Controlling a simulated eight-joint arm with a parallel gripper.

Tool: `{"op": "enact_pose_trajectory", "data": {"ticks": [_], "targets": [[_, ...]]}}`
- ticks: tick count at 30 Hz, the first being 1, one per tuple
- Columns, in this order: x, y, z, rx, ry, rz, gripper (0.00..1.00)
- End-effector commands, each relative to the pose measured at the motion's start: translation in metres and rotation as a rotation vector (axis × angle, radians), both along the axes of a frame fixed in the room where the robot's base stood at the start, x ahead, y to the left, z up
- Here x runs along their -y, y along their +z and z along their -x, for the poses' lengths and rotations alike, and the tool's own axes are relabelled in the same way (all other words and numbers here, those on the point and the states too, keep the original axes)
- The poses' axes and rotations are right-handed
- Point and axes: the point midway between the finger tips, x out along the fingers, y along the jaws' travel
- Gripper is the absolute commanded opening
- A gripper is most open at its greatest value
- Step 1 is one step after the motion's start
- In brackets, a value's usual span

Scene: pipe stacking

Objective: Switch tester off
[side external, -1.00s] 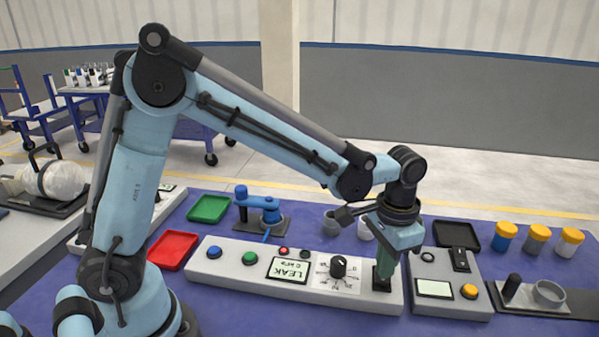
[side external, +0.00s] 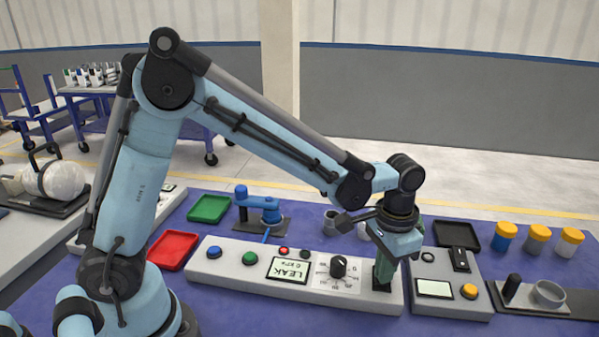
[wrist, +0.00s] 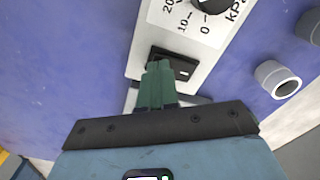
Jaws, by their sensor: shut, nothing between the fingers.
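The tester is a long light-grey panel (side external: 230,262) on the blue table. It carries a blue button (side external: 214,252), a green button (side external: 249,258), a small red button or lamp (side external: 283,251), a display reading "LEAK 0 kPa" (side external: 289,270) and a black dial knob (side external: 338,266). A black switch (wrist: 184,68) sits at the panel's right end. My gripper (wrist: 159,68) is shut and empty, its green fingertips at the switch and hiding part of it. In the side external view my gripper (side external: 382,282) points down there. Whether the fingertips touch the switch, I cannot tell.
A second grey unit (side external: 450,300) with a screen and yellow button stands close right of the tester. Red (side external: 173,250) and green (side external: 209,209) trays lie at the left. Yellow-capped jars (side external: 537,238) stand at the back right.

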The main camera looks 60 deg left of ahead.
Motion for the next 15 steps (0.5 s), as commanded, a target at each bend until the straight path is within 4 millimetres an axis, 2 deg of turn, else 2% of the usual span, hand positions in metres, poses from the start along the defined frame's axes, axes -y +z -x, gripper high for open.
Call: {"op": "enact_pose_trajectory", "data": {"ticks": [10, 15], "targets": [[-0.0001, -0.005, -0.0001, 0.0, 0.0, 0.0, 0.0], [-0.0001, -0.0003, -0.0002, 0.001, 0.0, 0.0, 0.0]]}}
